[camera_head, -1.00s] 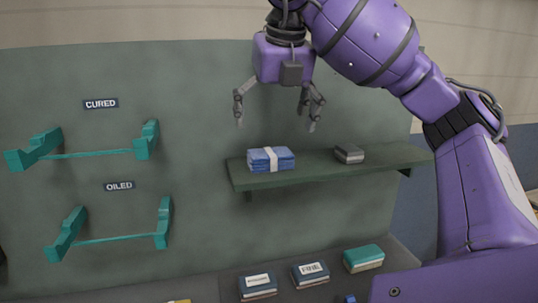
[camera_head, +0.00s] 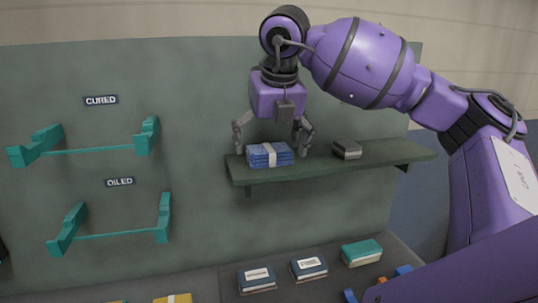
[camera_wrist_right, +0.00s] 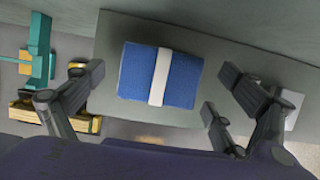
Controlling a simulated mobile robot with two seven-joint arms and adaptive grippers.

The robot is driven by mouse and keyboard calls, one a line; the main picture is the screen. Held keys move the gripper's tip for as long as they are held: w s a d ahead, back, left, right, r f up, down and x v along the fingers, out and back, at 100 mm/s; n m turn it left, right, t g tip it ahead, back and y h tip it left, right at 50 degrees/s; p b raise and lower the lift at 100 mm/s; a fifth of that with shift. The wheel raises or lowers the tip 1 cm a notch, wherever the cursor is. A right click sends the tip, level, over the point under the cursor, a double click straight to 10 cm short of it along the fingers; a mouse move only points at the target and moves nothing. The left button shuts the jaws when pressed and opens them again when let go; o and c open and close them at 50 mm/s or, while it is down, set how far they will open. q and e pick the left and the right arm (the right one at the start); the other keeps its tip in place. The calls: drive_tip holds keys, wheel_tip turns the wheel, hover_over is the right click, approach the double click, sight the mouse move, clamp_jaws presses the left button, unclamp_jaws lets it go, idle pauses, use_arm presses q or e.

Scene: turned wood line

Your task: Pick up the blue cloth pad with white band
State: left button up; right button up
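The blue cloth pad with white band (camera_head: 270,155) lies flat on the left part of the green shelf (camera_head: 330,166). In the right wrist view the pad (camera_wrist_right: 135,72) sits between the fingers, with its white band running across its middle. My right gripper (camera_head: 272,142) is open, pointing down right over the pad, with fingers on either side of it. In the right wrist view there are gaps between the pad and the fingers of the gripper (camera_wrist_right: 158,100). My left gripper is not in view.
A grey block (camera_head: 347,150) lies on the shelf to the right of the pad. Teal brackets (camera_head: 100,151) are on the green wall panel at left, under a CURED label (camera_head: 101,100). Below, a dark surface holds boxes, including a teal-topped one (camera_head: 361,252).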

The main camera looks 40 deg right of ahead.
sight(266, 146)
drive_tip(key=c, duration=1.1)
drive_tip(key=shift+r, duration=0.1)
drive_tip(key=shift+w+r, duration=0.1)
drive_tip(key=shift+r, duration=0.45)
wheel_tip(266, 146, up, 2)
use_arm(q)
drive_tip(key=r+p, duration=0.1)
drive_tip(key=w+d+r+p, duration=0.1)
drive_tip(key=p, duration=0.1)
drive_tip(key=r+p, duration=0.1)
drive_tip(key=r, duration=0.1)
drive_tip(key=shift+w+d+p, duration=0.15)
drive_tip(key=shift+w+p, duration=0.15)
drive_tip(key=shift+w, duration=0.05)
use_arm(e)
drive_tip(key=s+a+r, duration=0.2)
drive_tip(key=a+r, duration=0.1)
drive_tip(key=s+a+r, duration=0.3)
drive_tip(key=a, duration=0.1)
drive_tip(key=s+a+r, duration=0.3)
drive_tip(key=a, duration=0.1)
drive_tip(key=shift+s+a+r, duration=0.15)
drive_tip(key=shift+s+r, duration=0.1)
drive_tip(key=shift+r, duration=0.1)
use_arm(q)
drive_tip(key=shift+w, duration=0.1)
